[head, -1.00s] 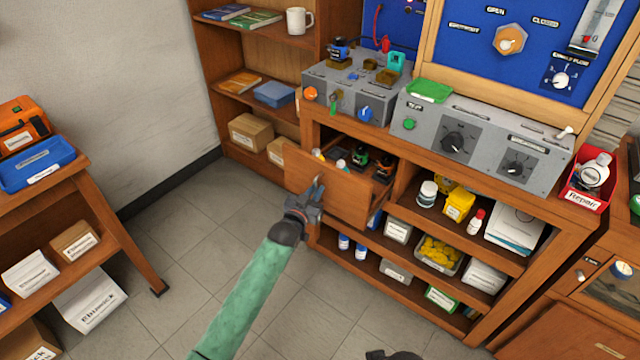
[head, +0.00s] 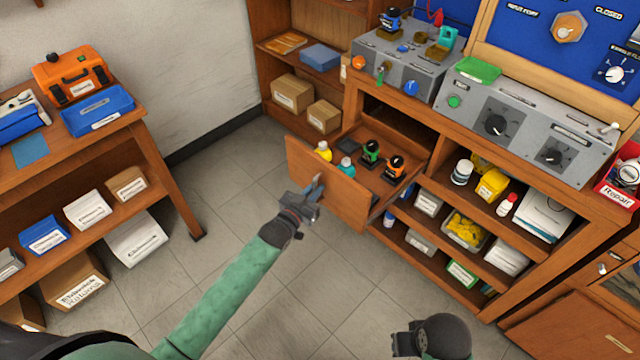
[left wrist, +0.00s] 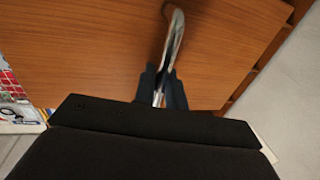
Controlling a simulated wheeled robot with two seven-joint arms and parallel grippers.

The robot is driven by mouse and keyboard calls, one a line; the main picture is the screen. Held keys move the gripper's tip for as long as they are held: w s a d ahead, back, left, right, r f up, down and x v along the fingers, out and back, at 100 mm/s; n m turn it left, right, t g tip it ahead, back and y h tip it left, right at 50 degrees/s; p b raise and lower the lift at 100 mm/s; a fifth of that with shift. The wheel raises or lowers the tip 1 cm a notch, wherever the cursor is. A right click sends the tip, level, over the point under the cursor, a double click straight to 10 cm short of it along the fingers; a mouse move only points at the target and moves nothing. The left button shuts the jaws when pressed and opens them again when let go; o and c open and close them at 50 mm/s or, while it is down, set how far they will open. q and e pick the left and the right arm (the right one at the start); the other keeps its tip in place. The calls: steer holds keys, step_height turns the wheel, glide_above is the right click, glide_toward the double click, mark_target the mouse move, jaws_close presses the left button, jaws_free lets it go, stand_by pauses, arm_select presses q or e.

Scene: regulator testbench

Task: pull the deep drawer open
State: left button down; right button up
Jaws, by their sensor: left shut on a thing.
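The deep drawer (head: 340,194) sticks well out of the wooden bench, under the grey panels. Inside it stand yellow and teal bottles and two black-capped items, one green and one orange. My left gripper (head: 313,195) is at the drawer front, shut on its metal handle. In the left wrist view the silver handle (left wrist: 174,40) runs between the dark fingers (left wrist: 162,88), against the wooden drawer front (left wrist: 90,50).
Open shelves (head: 470,225) with bottles and boxes are right of the drawer. A side table (head: 165,180) with an orange case (head: 73,75) and a blue bin (head: 97,110) stands at the left. The tiled floor (head: 235,185) before the drawer is clear.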

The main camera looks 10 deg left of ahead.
stand_by(0.3)
arm_select(q)
steer(key=c, duration=1.8)
jaws_free()
steer(key=shift+c, duration=0.2)
